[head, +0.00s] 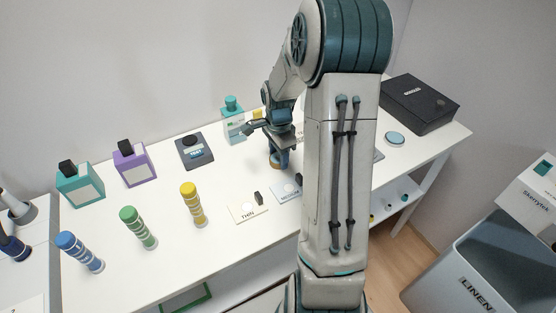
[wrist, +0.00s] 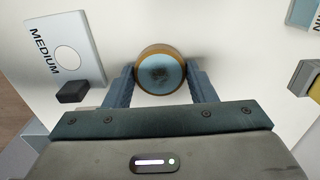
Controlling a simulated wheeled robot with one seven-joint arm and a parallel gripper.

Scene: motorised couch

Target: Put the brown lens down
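The brown lens (wrist: 160,71), a round blue-grey glass in a brown rim, sits between the two fingers of my gripper (wrist: 160,78) in the wrist view. The fingers meet its rim on both sides, so my gripper is shut on it. In the head view my gripper (head: 278,158) points down over the white table (head: 235,180), with a bit of brown at its tips. The lens is low over or on the table top; I cannot tell whether it touches.
A MEDIUM card (wrist: 62,50) with a white circle and a dark block lies left of the lens. A THIN card (head: 247,208) lies nearby. A black box (head: 420,104) is back right.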

